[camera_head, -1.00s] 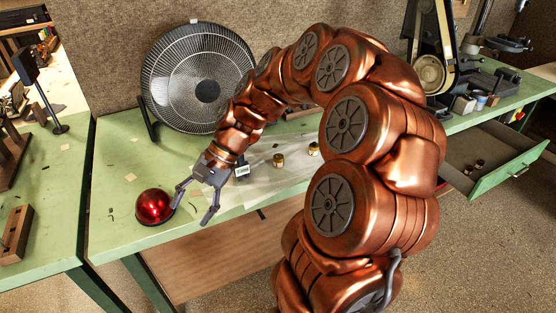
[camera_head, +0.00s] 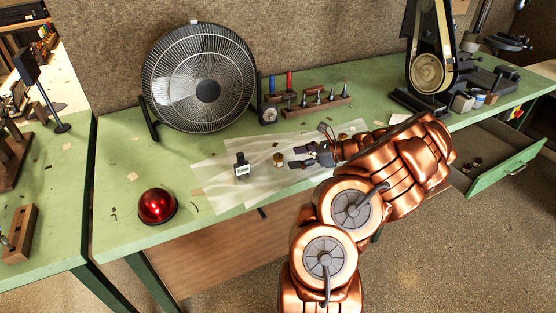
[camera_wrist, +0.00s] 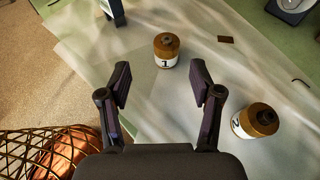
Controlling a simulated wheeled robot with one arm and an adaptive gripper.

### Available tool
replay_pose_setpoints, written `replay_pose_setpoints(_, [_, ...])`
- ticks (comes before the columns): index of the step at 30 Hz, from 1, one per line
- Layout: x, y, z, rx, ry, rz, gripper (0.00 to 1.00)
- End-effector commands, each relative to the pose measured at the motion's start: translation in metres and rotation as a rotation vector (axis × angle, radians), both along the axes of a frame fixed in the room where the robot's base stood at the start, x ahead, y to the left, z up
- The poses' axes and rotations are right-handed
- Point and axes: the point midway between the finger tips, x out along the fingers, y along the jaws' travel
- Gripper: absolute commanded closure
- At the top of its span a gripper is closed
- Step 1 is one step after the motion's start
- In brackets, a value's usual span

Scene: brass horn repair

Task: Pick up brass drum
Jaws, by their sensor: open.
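In the head view a small brass drum (camera_head: 278,159) stands on the pale sheet on the green bench. In the wrist view this drum appears upright, with a white label "1" (camera_wrist: 166,48). A second brass drum, labelled "2" (camera_wrist: 258,121), stands to the right in the wrist view. In the head view my gripper hides most or all of the second drum. My gripper (camera_head: 298,157) is open and low over the sheet, pointing left. In the wrist view drum 1 lies just beyond the gap between my fingertips (camera_wrist: 162,80), and nothing is between the fingers.
A red dome lamp (camera_head: 157,205) sits near the bench's front edge. A large fan (camera_head: 198,80) and a wooden tool rack (camera_head: 318,107) stand behind. An open drawer (camera_head: 510,165) juts out at the right.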

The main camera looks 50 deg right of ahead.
Motion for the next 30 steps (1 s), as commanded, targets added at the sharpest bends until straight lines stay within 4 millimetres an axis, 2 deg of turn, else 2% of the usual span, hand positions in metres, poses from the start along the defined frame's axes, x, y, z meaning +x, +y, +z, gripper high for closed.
replay_pose_setpoints(3, [0.000, -0.004, -0.004, 0.013, 0.003, -0.022, 0.36])
replay_pose_setpoints(11, [0.020, 0.006, -0.013, 0.014, 0.005, -0.020, 0.36])
replay_pose_setpoints(22, [0.058, 0.022, -0.026, 0.013, 0.003, -0.018, 0.36])
replay_pose_setpoints(30, [0.063, 0.024, -0.031, 0.012, 0.003, -0.020, 0.36])
